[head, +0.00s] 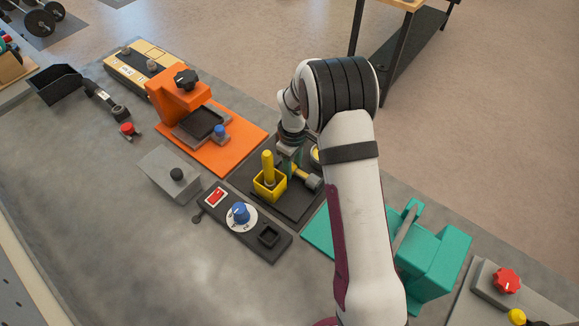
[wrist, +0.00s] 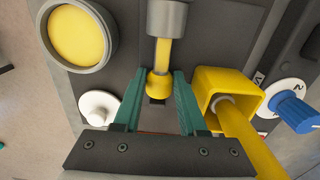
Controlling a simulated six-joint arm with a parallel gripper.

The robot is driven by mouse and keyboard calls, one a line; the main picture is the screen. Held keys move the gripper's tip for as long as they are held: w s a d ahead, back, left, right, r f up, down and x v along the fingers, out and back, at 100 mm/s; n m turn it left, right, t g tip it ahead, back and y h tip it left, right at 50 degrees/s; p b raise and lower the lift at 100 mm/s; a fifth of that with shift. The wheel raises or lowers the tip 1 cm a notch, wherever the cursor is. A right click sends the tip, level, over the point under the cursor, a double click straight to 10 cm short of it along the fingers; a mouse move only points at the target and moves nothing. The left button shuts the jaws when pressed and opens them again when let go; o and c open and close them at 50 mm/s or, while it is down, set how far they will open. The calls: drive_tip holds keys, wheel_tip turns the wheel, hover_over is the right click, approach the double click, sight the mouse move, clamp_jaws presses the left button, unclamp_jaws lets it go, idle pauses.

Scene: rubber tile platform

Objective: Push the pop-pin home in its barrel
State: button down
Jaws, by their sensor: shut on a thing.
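The pop-pin (wrist: 161,84) is yellow with a rounded knob. It lies between the green fingers of my gripper (wrist: 159,88) in the wrist view, and the gripper is shut on it. The pin's shaft runs into a grey cylindrical barrel (wrist: 167,17), with a length of yellow shaft showing between barrel and knob. In the head view the barrel (head: 313,182) sits on a dark plate, and my gripper (head: 290,168) is beside it, partly hidden by my arm. The inner end of the pin is hidden in the barrel.
A yellow square socket (head: 270,190) with an upright yellow handle (head: 267,164) stands close to my gripper. A round yellow disc (wrist: 82,35) and a white knob (wrist: 99,106) are on the other side. An orange fixture (head: 185,95) and a teal fixture (head: 435,250) flank the plate.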

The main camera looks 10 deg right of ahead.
sight(298, 171)
drive_tip(key=shift+s+d, duration=0.6)
drive_tip(key=shift+c, duration=1.9)
unclamp_jaws()
wheel_tip(298, 171, up, 16)
drive_tip(key=shift+f, duration=0.1)
drive_tip(key=s+r+m, duration=0.3)
drive_tip(key=s, duration=0.4)
drive_tip(key=s+r+m, duration=0.3)
drive_tip(key=s+m, duration=0.1)
drive_tip(key=s, duration=0.3)
drive_tip(key=s+a+f+m+y, duration=0.1)
drive_tip(key=s+m, duration=0.7)
drive_tip(key=s, duration=0.8)
drive_tip(key=shift+s+a+f+y, duration=0.4)
drive_tip(key=shift+a+f, duration=0.05)
